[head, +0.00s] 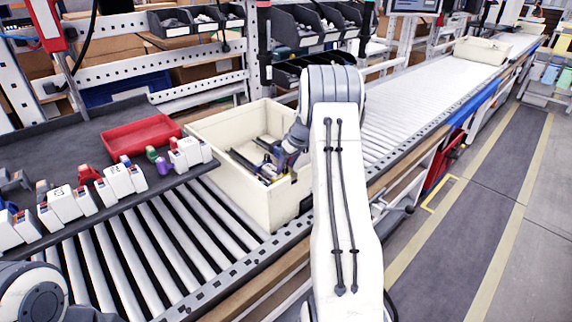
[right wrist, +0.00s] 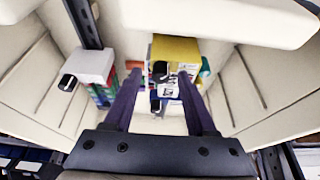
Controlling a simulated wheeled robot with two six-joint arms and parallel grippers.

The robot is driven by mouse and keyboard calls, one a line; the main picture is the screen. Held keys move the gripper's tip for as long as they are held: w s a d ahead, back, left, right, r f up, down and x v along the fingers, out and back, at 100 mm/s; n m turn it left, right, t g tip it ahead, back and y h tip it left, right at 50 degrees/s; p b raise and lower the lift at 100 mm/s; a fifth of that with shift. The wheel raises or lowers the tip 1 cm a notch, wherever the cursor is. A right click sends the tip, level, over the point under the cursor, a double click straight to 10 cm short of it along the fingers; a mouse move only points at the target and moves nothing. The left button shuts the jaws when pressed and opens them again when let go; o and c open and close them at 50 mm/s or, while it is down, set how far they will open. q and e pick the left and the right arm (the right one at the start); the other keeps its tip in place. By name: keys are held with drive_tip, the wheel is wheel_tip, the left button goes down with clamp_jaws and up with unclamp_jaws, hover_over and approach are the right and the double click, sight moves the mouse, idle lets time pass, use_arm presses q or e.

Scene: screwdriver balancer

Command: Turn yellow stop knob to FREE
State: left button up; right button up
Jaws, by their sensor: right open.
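I cannot make out a yellow stop knob or a FREE mark in either view. My right gripper (head: 287,160) reaches down into a cream bin (head: 222,128) on the roller conveyor. In the right wrist view the right gripper (right wrist: 160,75) is open. Its two dark fingers point at a yellow-topped block (right wrist: 175,48) with a white printed label and black parts. The block lies ahead between the fingertips; whether they touch it I cannot tell. My left gripper is out of view; only part of my left arm shows at the lower left.
A white, red and green item (right wrist: 97,68) lies left in the bin. The bin walls stand close around the right gripper. A red tray (head: 140,134) and several white blocks (head: 120,182) sit on the dark shelf at left. The conveyor (head: 395,105) behind is mostly bare.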

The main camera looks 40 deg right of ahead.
clamp_jaws()
